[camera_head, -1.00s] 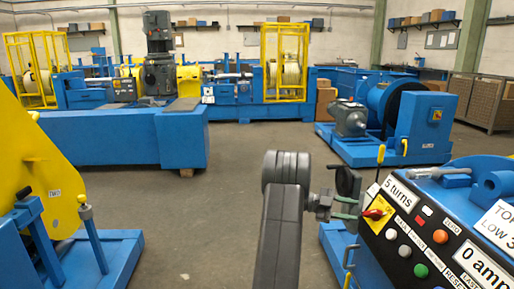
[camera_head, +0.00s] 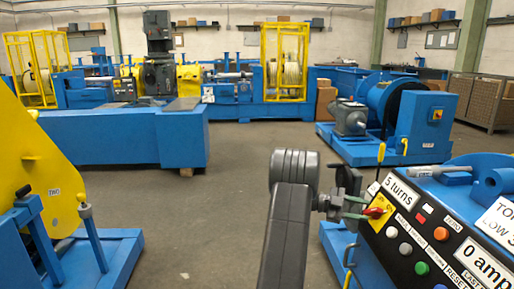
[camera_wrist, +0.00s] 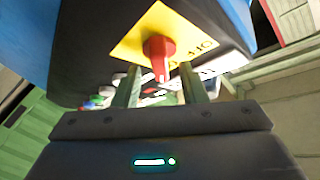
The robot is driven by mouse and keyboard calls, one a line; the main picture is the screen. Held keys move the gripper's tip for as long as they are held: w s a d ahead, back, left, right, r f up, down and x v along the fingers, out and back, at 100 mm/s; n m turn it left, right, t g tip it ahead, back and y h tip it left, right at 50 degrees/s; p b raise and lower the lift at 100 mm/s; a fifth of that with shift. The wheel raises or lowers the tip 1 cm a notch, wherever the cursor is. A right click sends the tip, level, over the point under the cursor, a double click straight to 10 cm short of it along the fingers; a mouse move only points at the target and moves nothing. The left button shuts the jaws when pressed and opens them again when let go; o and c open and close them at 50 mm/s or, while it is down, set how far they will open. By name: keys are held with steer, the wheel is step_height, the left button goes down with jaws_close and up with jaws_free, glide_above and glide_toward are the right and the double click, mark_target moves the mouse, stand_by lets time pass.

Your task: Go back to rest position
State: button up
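My gripper (camera_head: 362,207) is at the left edge of the control panel (camera_head: 412,208). Its two fingers are apart and point at a red rotary switch (camera_head: 376,211) on a yellow plate (camera_head: 385,207). In the wrist view the red switch (camera_wrist: 159,55) shows just beyond and between the open fingertips (camera_wrist: 160,82). Nothing is held. I cannot tell whether a fingertip touches the switch.
The blue control console (camera_head: 455,180) stands close on the right, with several buttons and labels. A yellow and blue machine (camera_head: 45,175) stands at the left. A long blue bench (camera_head: 110,138) lies behind. The grey floor (camera_head: 215,230) between is clear.

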steer(key=shift+x, duration=1.1)
steer(key=n+t, duration=0.1)
steer(key=n, duration=0.1)
steer(key=n+t+h, duration=0.1)
steer(key=n, duration=0.1)
steer(key=shift+s+a+n+t+h, duration=0.1)
steer(key=shift+n+t+h, duration=0.2)
steer(key=shift+n, duration=0.1)
steer(key=n+t, duration=0.1)
steer(key=n, duration=0.1)
steer(key=n+t+h, duration=0.1)
steer(key=n+t, duration=0.1)
steer(key=n, duration=0.1)
steer(key=shift+s+f, duration=0.1)
